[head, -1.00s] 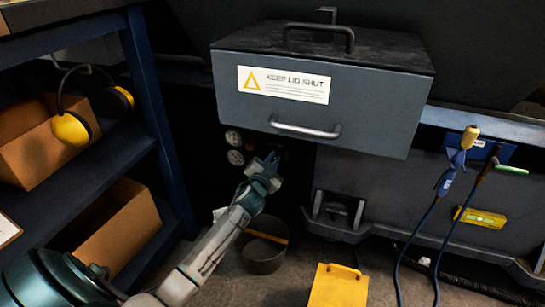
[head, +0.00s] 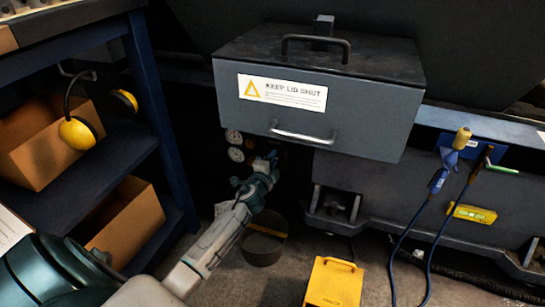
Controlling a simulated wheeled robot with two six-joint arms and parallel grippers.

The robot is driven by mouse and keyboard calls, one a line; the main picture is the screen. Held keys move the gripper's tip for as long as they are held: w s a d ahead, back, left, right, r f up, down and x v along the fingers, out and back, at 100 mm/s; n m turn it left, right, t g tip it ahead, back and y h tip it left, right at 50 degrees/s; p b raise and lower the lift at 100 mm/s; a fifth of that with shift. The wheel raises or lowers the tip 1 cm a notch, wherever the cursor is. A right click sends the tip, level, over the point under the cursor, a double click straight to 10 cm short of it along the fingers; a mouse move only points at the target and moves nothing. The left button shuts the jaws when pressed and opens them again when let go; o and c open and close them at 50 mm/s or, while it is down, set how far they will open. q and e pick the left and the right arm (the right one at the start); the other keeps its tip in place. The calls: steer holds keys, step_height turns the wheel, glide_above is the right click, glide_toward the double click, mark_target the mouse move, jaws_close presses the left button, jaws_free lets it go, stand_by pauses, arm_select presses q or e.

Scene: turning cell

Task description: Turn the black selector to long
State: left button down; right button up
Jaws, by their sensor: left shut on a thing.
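My left gripper (head: 270,160) reaches in from the lower left to a dark panel below the grey lidded box. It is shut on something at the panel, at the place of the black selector. The selector itself is hidden by the fingers and the dark shade, so its setting and any "long" mark cannot be read. Two round white gauges (head: 235,145) sit just left of the gripper on the same panel. My right gripper is not in view.
The grey box (head: 370,110) marked "KEEP LID SHUT" overhangs the panel closely. A blue shelf (head: 150,110) with cardboard boxes stands left. A dark round bin (head: 262,245) and a yellow case (head: 334,284) stand on the floor below. Blue cables (head: 432,225) hang at right.

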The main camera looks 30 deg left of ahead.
arm_select(q)
steer(key=shift+m, duration=0.7)
steer(key=c, duration=1.5)
jaws_free()
steer(key=shift+o, duration=0.2)
steer(key=p+v, duration=0.1)
steer(key=v, duration=0.9)
steer(key=shift+s, duration=0.4)
steer(key=shift+f, duration=0.1)
